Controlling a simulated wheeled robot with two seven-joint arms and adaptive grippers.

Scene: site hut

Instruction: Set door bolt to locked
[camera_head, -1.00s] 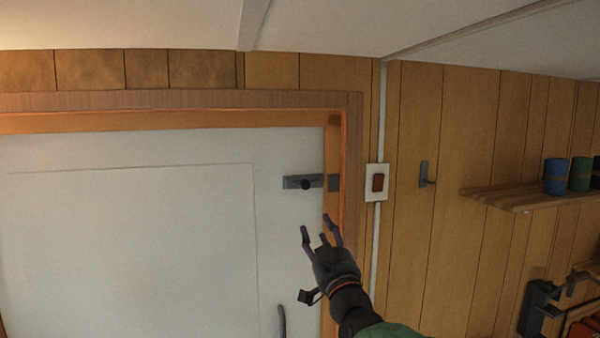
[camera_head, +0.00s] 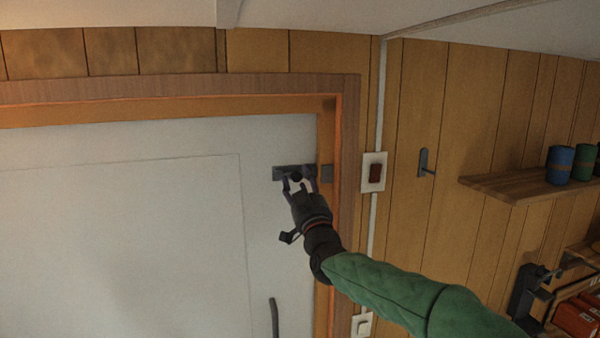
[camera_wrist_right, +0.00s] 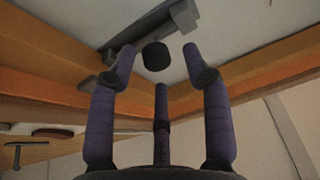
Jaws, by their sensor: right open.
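The door bolt (camera_head: 281,173) is a dark grey bar fitting on the white door (camera_head: 130,220), near its upper right edge. Its round black knob (camera_wrist_right: 156,56) shows between my fingertips in the right wrist view. A grey keeper (camera_head: 327,173) sits on the door frame just right of the bolt, with a narrow gap between them in the head view. My right gripper (camera_head: 298,184) is open, with its fingers up at the knob, one on each side. I cannot tell whether they touch it. The fingers partly hide the bolt. My left gripper is not in view.
A wooden door frame (camera_head: 347,140) borders the door. A switch with a red-brown rocker (camera_head: 375,172) and a wall hook (camera_head: 424,163) are to the right. A door handle (camera_head: 274,318) is below the bolt.

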